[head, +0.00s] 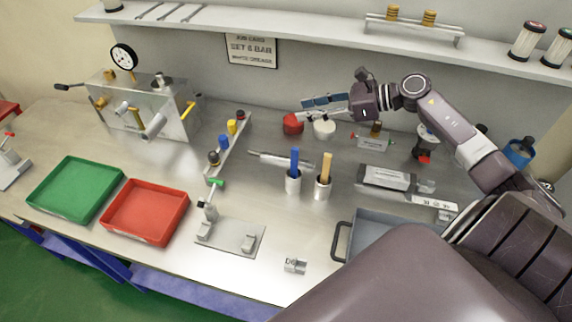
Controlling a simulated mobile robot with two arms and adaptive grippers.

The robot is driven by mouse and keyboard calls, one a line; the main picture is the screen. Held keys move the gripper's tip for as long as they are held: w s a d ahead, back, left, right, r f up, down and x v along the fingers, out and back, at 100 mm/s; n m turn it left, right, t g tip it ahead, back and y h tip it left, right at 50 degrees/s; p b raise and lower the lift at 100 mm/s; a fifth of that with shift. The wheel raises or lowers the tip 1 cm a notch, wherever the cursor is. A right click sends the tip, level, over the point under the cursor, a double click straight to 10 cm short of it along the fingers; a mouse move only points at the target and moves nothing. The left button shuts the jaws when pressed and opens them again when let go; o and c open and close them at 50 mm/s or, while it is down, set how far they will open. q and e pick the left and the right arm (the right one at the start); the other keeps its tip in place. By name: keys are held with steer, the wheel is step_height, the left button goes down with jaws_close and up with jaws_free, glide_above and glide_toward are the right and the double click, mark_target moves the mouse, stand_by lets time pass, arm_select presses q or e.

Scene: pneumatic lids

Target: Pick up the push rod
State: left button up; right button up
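A slim grey metal rod (281,160) lies on the bench behind two metal cups. A blue stick (294,160) stands upright in the left cup (293,184), and a tan stick (326,167) in the right cup (323,189). No label shows which of these is the push rod. My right gripper (304,110) reaches in from the right and points left, above a red round lid (292,124) and a white round lid (324,129). Its two fingers are apart with nothing visible between them. My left gripper is out of view.
A green tray (50,205) and a red tray (113,229) lie at the left. A clamp fixture (228,238) stands at the front centre, beside a small block (295,265). A grey cylinder (388,177) lies right of the cups. A shelf (300,27) runs along the back wall.

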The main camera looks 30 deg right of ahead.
steer(key=b, duration=1.6)
glide_toward(279, 156)
steer(key=shift+w+a+f, duration=0.1)
steer(key=shift+w+f, duration=0.1)
steer(key=shift+w, duration=0.1)
steer(key=shift+f+b, duration=0.1)
steer(key=shift+b, duration=0.2)
steer(key=shift+p+x, duration=0.4)
steer(key=shift+x, duration=0.6)
steer(key=x, duration=0.1)
steer(key=p+x, duration=0.1)
steer(key=x, duration=0.1)
steer(key=p+x, duration=0.1)
steer(key=x, duration=0.1)
steer(key=shift+a+r, duration=0.15)
steer(key=shift+r, duration=0.15)
steer(key=shift+w+a+f, duration=0.2)
steer(key=shift+w+f, duration=0.05)
steer(key=shift+f, duration=0.05)
jaws_close()
